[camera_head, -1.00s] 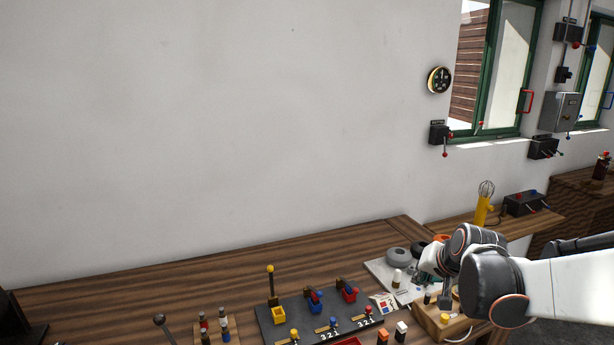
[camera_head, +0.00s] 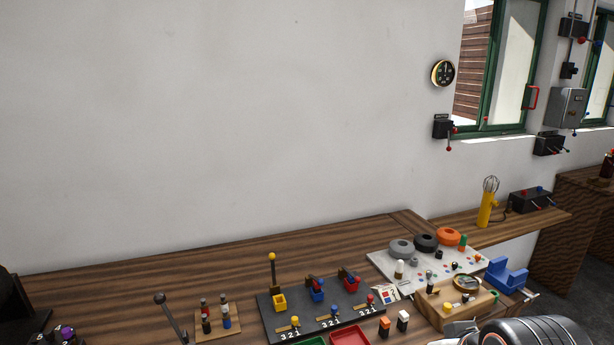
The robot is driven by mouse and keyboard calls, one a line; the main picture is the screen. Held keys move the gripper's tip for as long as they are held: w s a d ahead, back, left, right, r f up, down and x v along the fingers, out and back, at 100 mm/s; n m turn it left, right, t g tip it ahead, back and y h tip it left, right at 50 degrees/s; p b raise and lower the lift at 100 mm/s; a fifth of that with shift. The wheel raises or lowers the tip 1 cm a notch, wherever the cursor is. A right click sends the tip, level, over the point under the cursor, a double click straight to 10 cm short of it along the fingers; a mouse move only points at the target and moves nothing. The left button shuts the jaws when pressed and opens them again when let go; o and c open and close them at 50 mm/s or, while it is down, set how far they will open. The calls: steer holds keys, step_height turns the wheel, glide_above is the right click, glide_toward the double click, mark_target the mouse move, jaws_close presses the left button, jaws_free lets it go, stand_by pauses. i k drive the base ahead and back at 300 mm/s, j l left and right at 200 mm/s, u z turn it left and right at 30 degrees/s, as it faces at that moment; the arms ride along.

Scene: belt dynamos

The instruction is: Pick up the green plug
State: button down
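A small green cylinder (camera_head: 463,242), which looks like the green plug, stands upright at the right end of the white board (camera_head: 385,262), beside the orange ring (camera_head: 447,236). It is too small to make out in detail. Part of my arm shows at the bottom right edge of the picture, below the wooden block (camera_head: 437,310). My gripper is out of view, so what it holds, if anything, is hidden.
Grey (camera_head: 401,248) and black (camera_head: 425,243) rings lie on the board. A blue holder (camera_head: 507,274) stands to its right. A yellow lamp (camera_head: 486,208) stands behind. A black lever panel (camera_head: 300,318) is left of the board. The table's back left is clear.

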mark_target(463, 240)
steer(key=i+l+z, duration=0.15)
steer(key=i+l, duration=0.25)
steer(key=i+l+z, duration=0.15)
steer(key=i+l, duration=0.2)
steer(key=i, duration=0.25)
steer(key=i+l+z, duration=0.15)
steer(key=i+l, duration=0.15)
steer(key=i, duration=0.2)
